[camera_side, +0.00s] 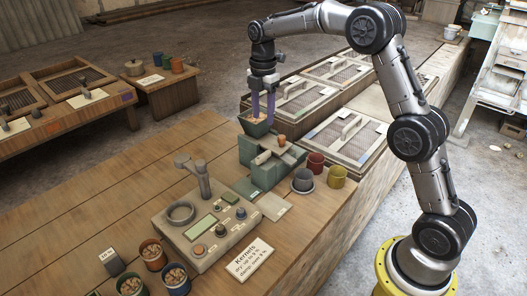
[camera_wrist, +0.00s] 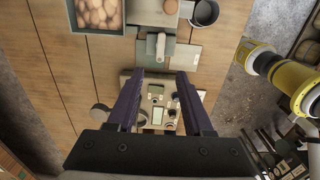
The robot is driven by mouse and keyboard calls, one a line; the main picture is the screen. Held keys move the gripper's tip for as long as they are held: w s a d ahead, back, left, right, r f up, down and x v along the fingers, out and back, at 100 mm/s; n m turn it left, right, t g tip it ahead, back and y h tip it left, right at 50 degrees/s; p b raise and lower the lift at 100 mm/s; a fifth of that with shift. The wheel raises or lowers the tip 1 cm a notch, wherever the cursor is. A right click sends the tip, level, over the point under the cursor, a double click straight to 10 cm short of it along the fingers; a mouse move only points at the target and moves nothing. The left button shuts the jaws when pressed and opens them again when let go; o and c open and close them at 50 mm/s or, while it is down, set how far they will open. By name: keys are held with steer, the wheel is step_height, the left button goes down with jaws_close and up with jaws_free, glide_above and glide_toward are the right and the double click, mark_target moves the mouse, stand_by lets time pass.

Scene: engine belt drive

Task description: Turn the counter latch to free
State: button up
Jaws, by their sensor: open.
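My gripper (camera_side: 263,112) points down with its two purple fingers apart and nothing between them. In the side view its tips are at the kernel-filled hopper (camera_side: 257,127) of a green machine (camera_side: 262,172); I cannot tell whether they touch. In the wrist view my gripper (camera_wrist: 158,76) frames a control box (camera_wrist: 158,103), with the hopper (camera_wrist: 97,14) beyond the tips at upper left. A pale cylindrical part (camera_wrist: 160,46) lies just beyond the tips. No part is clearly identifiable as the counter latch, so its position cannot be told.
The control box (camera_side: 208,228) has a screen, knobs, a ring and an upright post. Cups of kernels (camera_side: 152,254) and a label card (camera_side: 250,258) are at the front. Coloured cups (camera_side: 316,163) stand right of the machine, and mesh trays (camera_side: 346,138) lie behind. The left tabletop is clear.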

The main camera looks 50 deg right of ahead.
mark_target(263, 155)
step_height(263, 155, down, 14)
steer(key=shift+r, duration=0.1)
stand_by(0.5)
jaws_close()
